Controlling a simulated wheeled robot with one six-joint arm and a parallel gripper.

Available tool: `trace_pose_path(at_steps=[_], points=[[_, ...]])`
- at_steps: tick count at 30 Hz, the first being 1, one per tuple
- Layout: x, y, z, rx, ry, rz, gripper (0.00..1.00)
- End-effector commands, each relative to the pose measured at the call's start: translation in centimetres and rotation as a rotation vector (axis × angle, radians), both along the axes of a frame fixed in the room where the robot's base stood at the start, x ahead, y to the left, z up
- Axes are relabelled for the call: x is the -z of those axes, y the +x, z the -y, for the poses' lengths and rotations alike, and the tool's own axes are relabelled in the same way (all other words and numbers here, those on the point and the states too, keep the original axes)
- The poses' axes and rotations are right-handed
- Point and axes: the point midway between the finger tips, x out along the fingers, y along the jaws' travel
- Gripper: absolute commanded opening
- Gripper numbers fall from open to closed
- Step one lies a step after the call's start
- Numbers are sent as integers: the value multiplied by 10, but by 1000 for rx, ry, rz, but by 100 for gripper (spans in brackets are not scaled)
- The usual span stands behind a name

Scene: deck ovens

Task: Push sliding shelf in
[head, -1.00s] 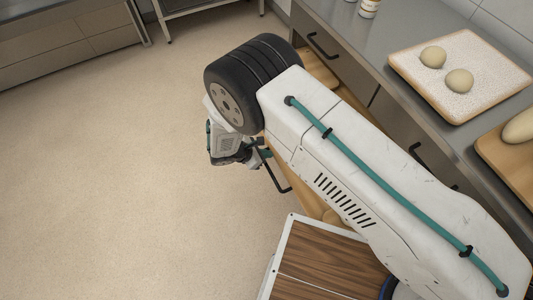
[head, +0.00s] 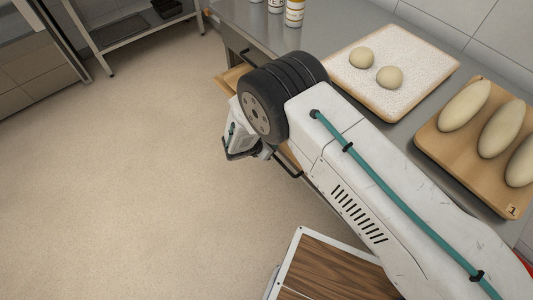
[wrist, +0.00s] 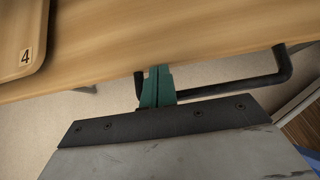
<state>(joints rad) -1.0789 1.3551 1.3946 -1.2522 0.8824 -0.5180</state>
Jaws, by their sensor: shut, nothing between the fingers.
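The sliding shelf (wrist: 190,35) is a light wooden board across the top of the wrist view, with a black bar handle (wrist: 240,86) along its front edge. In the head view a strip of the shelf (head: 231,78) juts out from under the counter, mostly hidden by my arm. Part of the handle (head: 288,169) shows there too. My gripper (wrist: 158,72) has its green fingers shut together and empty. Their tips are at the shelf's front edge, close beside the handle; I cannot tell whether they touch.
A board tagged 4 (wrist: 20,35) lies on the shelf. The grey counter (head: 225,14) carries a floured board (head: 430,58) with two dough balls, a wooden board (head: 437,147) with loaves, and jars (head: 294,12). The floor (head: 120,190) on the left is clear.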

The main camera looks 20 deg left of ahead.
Motion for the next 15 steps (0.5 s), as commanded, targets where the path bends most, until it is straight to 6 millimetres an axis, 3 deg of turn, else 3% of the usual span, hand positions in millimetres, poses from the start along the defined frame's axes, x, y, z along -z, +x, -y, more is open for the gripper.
trace_pose_path(at_steps=[6,15], points=[[1,47,24,3,1,-1,0],[1,85,44,1,0,-1,0]])
